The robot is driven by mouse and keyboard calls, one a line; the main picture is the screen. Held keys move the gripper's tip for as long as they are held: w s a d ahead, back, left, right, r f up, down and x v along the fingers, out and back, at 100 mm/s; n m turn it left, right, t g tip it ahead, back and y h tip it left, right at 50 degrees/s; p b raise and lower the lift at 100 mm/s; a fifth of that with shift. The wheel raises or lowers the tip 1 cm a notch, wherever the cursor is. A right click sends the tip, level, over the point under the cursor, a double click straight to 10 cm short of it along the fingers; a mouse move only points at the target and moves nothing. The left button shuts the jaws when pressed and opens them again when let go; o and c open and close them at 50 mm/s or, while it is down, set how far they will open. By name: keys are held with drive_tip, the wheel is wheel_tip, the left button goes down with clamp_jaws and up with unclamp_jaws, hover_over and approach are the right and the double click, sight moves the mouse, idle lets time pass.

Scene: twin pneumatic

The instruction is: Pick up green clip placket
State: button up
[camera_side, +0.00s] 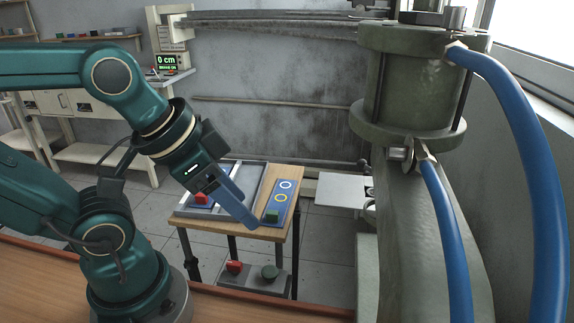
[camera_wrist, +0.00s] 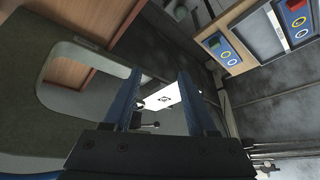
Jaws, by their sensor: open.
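A green block (camera_side: 272,216), likely the green clip, sits at the near end of a blue plate (camera_side: 277,206) with a white and a yellow ring, on a small wooden table. In the wrist view the green block (camera_wrist: 214,42) and blue plate (camera_wrist: 222,50) show at upper right, well outside the fingers. My gripper (camera_side: 253,224) has long blue fingers pointing down right, their tips beside the green block in the picture; the depth gap is unclear. In the wrist view my gripper (camera_wrist: 158,75) is open and empty, with a white plate farther off between the fingers.
A grey tray (camera_side: 230,183) with a red block (camera_side: 201,199) lies on the wooden table's left. A lower shelf holds a red piece (camera_side: 234,266) and a green piece (camera_side: 269,271). A large cylinder (camera_side: 415,85) with blue hoses stands at right.

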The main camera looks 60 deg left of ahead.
drive_tip(key=w+a+r+m, duration=0.2)
drive_tip(key=w+r+m, duration=0.1)
drive_tip(key=w+m, duration=0.25)
drive_tip(key=m+g, duration=0.2)
drive_tip(key=g, duration=0.4)
hover_over(273, 212)
wheel_tip(273, 212, down, 17)
drive_tip(key=shift+f, duration=2.65)
clamp_jaws()
